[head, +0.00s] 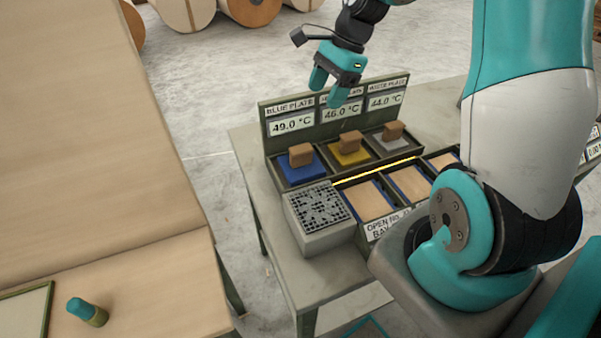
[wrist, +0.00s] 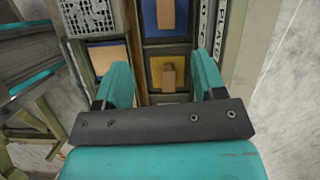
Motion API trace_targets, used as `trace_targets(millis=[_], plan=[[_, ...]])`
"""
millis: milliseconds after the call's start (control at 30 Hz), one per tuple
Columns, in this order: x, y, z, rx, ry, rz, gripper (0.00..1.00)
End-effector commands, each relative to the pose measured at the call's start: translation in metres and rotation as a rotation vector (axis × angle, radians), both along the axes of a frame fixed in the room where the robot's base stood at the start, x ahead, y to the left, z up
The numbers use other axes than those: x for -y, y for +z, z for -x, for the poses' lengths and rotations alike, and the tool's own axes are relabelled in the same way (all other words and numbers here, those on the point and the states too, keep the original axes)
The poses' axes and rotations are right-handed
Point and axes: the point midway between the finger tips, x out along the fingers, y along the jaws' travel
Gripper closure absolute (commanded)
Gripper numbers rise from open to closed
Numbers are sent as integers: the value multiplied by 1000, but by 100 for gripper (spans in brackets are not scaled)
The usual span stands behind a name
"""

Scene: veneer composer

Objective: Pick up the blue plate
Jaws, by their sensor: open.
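The blue plate (head: 302,170) lies in the left compartment of the back row of the rack, below the sign "BLUE PLATE". A wooden block handle (head: 301,154) stands on it. In the wrist view the blue plate (wrist: 151,22) shows at the top centre, with its handle upright in the middle. My gripper (head: 333,94) is open and empty. It hangs above the rack's sign panel, apart from the plate. In the wrist view the two teal fingers of my gripper (wrist: 163,80) stand on either side of the yellow plate (wrist: 156,78) below.
Yellow (head: 349,155) and grey (head: 391,145) plates with wooden handles sit to the right of the blue one. The upright sign panel (head: 330,108) rises behind them. A perforated grey box (head: 322,240) stands in front left. Open bays (head: 372,208) hold wooden pieces. A large wooden board (head: 100,130) lies left.

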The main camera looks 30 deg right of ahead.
Motion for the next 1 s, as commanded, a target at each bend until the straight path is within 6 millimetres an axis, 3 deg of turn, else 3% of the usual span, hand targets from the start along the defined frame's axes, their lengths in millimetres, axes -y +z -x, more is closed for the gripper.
trace_targets(millis=[133,600,1000], plan=[[12,-21,-4,-41,-107,-14,36],[-27,-109,-11,-43,-103,-12,36],[-43,-145,-17,-42,-102,-13,36]])
